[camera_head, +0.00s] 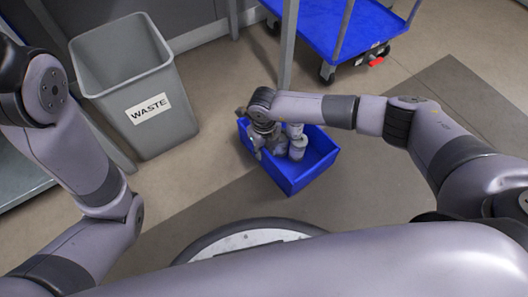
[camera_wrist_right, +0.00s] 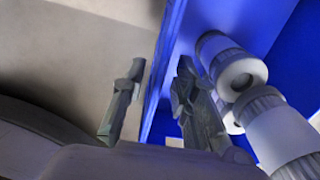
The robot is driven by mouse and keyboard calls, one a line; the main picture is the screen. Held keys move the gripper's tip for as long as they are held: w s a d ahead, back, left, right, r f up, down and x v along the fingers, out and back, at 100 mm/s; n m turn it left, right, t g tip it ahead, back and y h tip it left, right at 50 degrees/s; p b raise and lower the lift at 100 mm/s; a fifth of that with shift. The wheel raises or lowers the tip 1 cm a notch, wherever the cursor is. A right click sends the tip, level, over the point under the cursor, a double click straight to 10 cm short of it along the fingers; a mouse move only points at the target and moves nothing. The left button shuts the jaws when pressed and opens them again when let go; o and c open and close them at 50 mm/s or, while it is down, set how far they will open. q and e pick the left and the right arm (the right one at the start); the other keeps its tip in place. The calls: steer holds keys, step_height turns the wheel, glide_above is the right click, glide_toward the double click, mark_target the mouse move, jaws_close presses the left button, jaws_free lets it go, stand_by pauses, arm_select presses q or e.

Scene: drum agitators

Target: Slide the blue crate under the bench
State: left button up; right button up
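The blue crate (camera_head: 312,178) stands on the floor near the middle of the head view, with several grey-white cylindrical parts (camera_head: 297,146) inside. My right gripper (camera_head: 266,148) points down at the crate's left side. In the right wrist view, the gripper (camera_wrist_right: 160,72) is open astride the crate's wall (camera_wrist_right: 178,38). One finger is outside over the floor and the other is inside beside the cylinders (camera_wrist_right: 235,68). Gaps show between the fingers and the wall. My left gripper is out of view. A grey bench-like surface (camera_head: 22,180) shows at the left edge; I cannot tell if it is the bench.
A grey waste bin (camera_head: 178,118) stands left of the crate. A blue trolley (camera_head: 365,28) with dark wheels is at the back, and a grey upright post (camera_head: 289,50) rises behind the crate. The floor right of the crate is clear.

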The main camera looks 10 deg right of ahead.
steer(key=shift+f, duration=0.1)
jaws_close()
stand_by(0.3)
stand_by(0.7)
